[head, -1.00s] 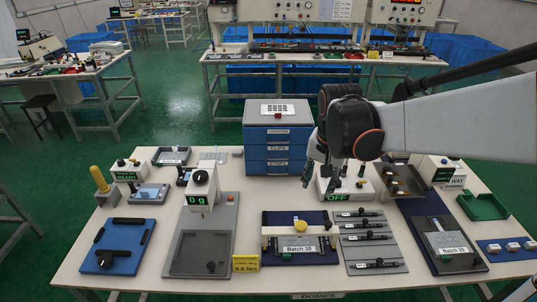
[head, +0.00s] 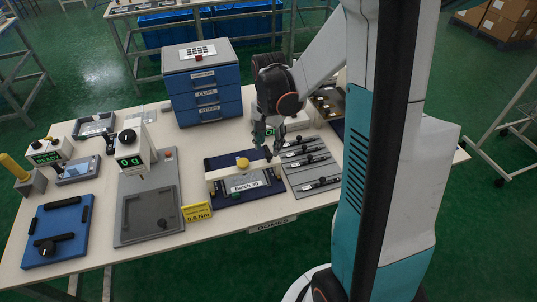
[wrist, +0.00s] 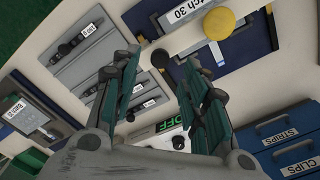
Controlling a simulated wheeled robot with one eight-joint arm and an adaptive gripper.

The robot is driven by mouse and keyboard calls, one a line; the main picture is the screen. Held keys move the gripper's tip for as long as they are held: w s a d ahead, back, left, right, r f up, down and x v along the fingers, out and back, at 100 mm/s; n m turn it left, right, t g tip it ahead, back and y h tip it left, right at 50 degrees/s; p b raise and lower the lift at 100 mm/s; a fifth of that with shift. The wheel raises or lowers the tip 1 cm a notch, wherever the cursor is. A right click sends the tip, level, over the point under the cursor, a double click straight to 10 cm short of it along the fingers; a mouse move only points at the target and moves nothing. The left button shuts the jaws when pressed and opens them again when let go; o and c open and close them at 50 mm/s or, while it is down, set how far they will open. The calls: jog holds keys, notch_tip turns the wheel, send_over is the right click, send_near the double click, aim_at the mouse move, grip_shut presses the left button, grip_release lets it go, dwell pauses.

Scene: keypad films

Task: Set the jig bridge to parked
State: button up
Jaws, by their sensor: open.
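The jig bridge (head: 228,171) is a cream bar with a round yellow knob (head: 242,163) on top. It spans the dark navy jig base (head: 215,165), above a grey plate labelled Batch 30 (head: 245,184). In the wrist view the yellow knob (wrist: 219,22) is at the upper right. A dark round knob (wrist: 160,58) shows near the bridge's end, between my fingers in the picture. My gripper (head: 266,146) is open and empty, above the bridge's right end. It also shows in the wrist view (wrist: 160,72). I cannot tell whether the fingers touch anything.
A box marked OFF (wrist: 165,127) is behind my gripper. A blue drawer cabinet (head: 205,95) stands behind. A yellow torque sign (head: 196,212) stands front left of the jig.

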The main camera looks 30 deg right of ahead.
aim_at(269, 155)
jog(key=shift+f+b, duration=0.5)
jog(key=shift+f, duration=1.7)
grip_shut()
